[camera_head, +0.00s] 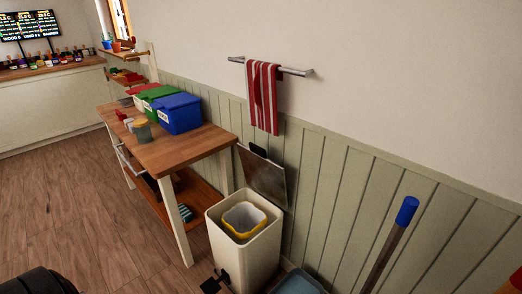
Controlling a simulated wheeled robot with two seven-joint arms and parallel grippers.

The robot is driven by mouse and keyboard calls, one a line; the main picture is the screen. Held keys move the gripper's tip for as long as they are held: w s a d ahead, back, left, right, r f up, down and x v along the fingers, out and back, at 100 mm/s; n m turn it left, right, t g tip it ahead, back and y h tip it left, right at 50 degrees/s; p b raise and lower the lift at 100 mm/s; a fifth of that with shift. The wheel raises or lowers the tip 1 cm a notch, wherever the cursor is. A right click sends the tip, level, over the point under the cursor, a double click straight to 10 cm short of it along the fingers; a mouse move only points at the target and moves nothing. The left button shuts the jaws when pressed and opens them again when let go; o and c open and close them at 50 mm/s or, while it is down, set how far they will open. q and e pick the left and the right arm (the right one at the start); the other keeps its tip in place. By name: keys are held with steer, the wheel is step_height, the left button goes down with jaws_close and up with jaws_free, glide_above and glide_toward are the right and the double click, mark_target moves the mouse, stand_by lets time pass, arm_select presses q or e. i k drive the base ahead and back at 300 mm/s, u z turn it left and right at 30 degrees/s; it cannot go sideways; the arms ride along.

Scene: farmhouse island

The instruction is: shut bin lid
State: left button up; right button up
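A white square bin (228,252) stands on the floor against the panelled wall, right of the wooden table. Its lid (264,180) is open, standing nearly upright at the back of the bin near the wall, with a small black piece at its top edge. Inside the open bin is a pale liner or container with a yellow edge (241,235). A black part like a pedal (222,277) shows at the bin's lower front. Neither of my grippers can be made out in this view.
A wooden table (168,153) with green and blue boxes (178,113) stands left of the bin. A blue-topped pole (407,211) and a blue-grey tub (298,283) are to its right. A striped towel (263,95) hangs above.

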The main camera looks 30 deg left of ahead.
mark_target(265, 175)
steer(key=k, duration=1.65)
steer(key=u, duration=2)
steer(key=i, duration=4.15)
steer(key=z, duration=3.15)
